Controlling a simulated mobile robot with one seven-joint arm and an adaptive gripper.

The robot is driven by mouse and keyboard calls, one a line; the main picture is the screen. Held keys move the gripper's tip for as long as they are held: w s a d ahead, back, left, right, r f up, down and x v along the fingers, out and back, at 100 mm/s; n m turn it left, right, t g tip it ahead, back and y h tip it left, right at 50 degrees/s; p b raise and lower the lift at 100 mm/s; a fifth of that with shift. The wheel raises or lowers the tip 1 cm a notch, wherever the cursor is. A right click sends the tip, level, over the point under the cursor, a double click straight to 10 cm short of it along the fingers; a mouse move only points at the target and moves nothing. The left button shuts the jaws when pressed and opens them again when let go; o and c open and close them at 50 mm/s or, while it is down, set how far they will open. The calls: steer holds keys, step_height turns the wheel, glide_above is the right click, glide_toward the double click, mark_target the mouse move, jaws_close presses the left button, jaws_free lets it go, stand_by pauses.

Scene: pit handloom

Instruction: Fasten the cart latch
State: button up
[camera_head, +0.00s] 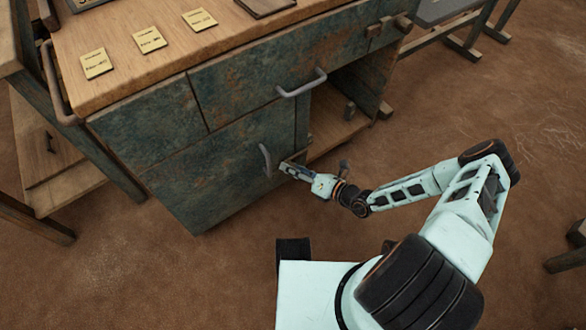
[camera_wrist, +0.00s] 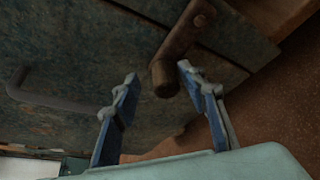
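The cart (camera_head: 215,160) has a wooden top and worn blue-green panels. In the wrist view the latch (camera_wrist: 179,45) is a rusty brown bar on the cart front (camera_wrist: 90,50). A round pin head shows at its upper end, and a thick round knob at its lower end. My gripper (camera_wrist: 157,73) is open, with the knob between its two blue fingertips in the picture. I cannot tell whether they touch it. In the head view my gripper (camera_head: 287,167) is at the door's right edge, beside the door handle (camera_head: 265,160), and hides the latch there.
A drawer handle (camera_head: 302,83) juts out above my gripper. An open shelf bay (camera_head: 340,120) lies to the right of the door. Several yellow cards, including one card (camera_head: 150,39), lie on the cart top. The brown floor (camera_head: 480,110) to the right is mostly clear.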

step_height(320, 180, up, 10)
steer(key=shift+w+f, duration=0.1)
steer(key=shift+f, duration=0.15)
stand_by(0.5)
